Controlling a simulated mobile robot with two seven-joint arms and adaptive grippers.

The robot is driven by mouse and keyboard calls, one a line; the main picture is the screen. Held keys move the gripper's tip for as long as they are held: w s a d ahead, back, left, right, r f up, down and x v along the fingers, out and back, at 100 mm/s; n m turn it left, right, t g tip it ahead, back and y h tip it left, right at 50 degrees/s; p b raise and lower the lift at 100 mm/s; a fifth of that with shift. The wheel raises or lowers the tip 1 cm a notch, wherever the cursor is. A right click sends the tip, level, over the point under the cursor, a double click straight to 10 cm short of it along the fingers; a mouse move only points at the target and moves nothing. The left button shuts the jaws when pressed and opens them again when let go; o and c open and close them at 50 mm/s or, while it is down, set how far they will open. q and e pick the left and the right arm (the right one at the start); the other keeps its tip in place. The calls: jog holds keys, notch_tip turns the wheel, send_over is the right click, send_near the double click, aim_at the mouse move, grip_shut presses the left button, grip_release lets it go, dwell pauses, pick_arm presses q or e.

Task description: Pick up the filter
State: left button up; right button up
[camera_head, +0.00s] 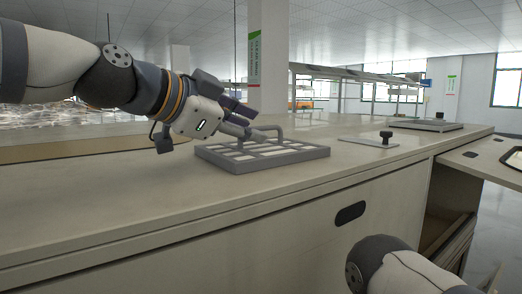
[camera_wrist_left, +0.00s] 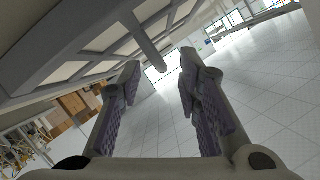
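The filter (camera_head: 285,161) is a flat grey frame with pale grid panels and a raised bar handle (camera_head: 282,128). It lies on the counter top. My left gripper (camera_head: 252,132) is at the handle's left end, above the filter. In the left wrist view the gripper (camera_wrist_left: 160,68) has its two fingers spread apart. The handle bar (camera_wrist_left: 148,45) reaches toward the gap between the fingertips; I cannot tell whether it touches them. The filter frame (camera_wrist_left: 60,73) fills the upper left there. My right gripper is outside the views; only part of my right arm shows.
The counter (camera_head: 200,208) carries a thin plate with a black knob (camera_head: 386,136) right of the filter and a dark-framed tray (camera_head: 427,125) farther back. An open panel (camera_head: 480,155) juts out at the right. The counter in front of the filter is clear.

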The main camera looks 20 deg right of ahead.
pick_arm(q)
jog(key=shift+x, duration=0.95)
jog(key=shift+a+r, duration=0.1)
jog(key=shift+r, duration=0.05)
jog(key=shift+c, duration=0.2)
grip_shut()
